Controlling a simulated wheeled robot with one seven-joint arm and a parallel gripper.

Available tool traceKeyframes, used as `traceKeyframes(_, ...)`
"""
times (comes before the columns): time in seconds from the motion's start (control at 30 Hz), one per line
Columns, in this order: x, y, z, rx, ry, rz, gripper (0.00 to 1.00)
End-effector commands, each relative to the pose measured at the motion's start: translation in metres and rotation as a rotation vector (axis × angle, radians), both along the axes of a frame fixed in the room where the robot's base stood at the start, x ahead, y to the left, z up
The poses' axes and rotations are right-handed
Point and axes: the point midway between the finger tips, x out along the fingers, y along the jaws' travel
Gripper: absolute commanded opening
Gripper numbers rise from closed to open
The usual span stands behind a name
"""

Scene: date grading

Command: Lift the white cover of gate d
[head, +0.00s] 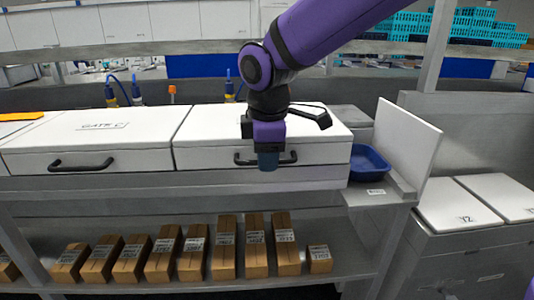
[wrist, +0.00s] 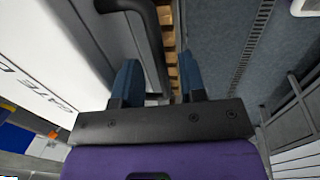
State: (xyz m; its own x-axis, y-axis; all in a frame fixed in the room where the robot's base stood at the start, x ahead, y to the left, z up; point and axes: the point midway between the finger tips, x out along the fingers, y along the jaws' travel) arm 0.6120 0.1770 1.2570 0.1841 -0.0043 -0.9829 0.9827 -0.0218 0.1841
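The white cover of gate d (head: 208,125) is down on its box, right of the gate c cover. Its black bar handle (head: 288,158) runs along the front face. My gripper (head: 268,163) points down at the handle's middle and hides part of it. In the wrist view the cover (wrist: 65,45) shows at left with "GATE D" lettering. The handle (wrist: 150,50) passes in the gap between my two blue fingertips (wrist: 160,80), nearer the left finger. The fingers are apart. I cannot tell whether either one touches the handle.
The closed gate c cover (head: 95,130) is at left. A blue bin (head: 369,163) and an upright white panel (head: 408,140) stand at right. Several brown boxes (head: 225,250) line the shelf below. An overhead shelf (head: 150,47) crosses behind my arm.

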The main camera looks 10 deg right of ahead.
Motion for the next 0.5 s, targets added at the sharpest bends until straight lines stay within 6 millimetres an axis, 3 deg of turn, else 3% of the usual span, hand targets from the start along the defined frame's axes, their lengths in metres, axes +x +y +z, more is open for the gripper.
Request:
traceKeyframes(0.2,0.0,0.0,0.0,0.0,0.0,0.0,0.36)
traceKeyframes(0.37,0.0,0.0,0.0002,0.0,0.0,0.0,0.0)
traceKeyframes(0.5,-0.0001,0.0,0.0003,0.0,0.0,-0.001,0.0)
